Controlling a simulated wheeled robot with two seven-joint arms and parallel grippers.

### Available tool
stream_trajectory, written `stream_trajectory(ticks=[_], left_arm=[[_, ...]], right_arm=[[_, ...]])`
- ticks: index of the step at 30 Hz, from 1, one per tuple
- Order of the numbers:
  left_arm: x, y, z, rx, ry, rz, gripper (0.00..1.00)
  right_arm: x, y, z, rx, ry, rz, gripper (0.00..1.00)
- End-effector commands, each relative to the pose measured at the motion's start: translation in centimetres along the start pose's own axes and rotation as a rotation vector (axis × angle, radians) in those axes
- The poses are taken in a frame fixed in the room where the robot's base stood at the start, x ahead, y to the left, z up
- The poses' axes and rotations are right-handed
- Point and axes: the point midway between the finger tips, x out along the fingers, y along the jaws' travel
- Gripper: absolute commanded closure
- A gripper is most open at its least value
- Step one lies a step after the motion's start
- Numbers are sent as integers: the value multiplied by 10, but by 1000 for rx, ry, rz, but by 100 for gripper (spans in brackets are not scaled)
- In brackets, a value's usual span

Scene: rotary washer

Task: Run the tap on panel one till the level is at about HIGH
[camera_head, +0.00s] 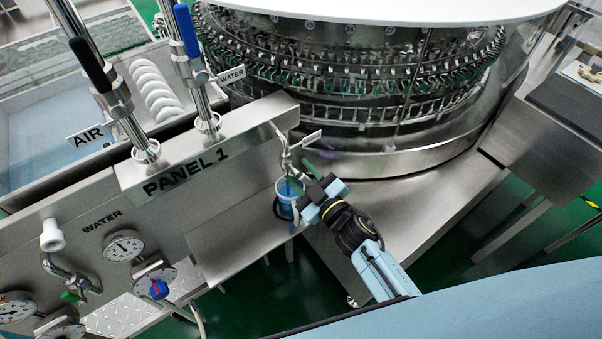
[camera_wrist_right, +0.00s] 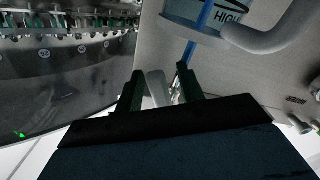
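The tap (camera_head: 287,157) of panel one (camera_head: 215,155) stands at the right end of the panel. A clear container with blue water (camera_head: 287,203) is below it. In the right wrist view the container (camera_wrist_right: 228,16) carries the word HIGH at the top. A blue strip like a water stream runs between tap and container; the exact level is unclear. My right gripper (camera_head: 314,182) is at the tap. In the wrist view its dark green fingers (camera_wrist_right: 160,88) stand apart, on either side of a grey lever (camera_wrist_right: 157,88); contact is unclear. My left gripper is not in view.
The round washer (camera_head: 350,75) fills the back. Gauges (camera_head: 123,246) and a smaller tap (camera_head: 70,282) are at left.

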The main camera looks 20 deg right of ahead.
Motion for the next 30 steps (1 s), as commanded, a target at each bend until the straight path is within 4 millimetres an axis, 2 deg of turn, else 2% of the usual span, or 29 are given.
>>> stream_trajectory(ticks=[10,19,30], left_arm=[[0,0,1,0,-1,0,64],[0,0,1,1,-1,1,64],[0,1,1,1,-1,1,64]], right_arm=[[4,0,0,0,-1,-1,62],[3,0,0,0,-1,0,100],[5,-2,-1,-10,3,-5,100]])
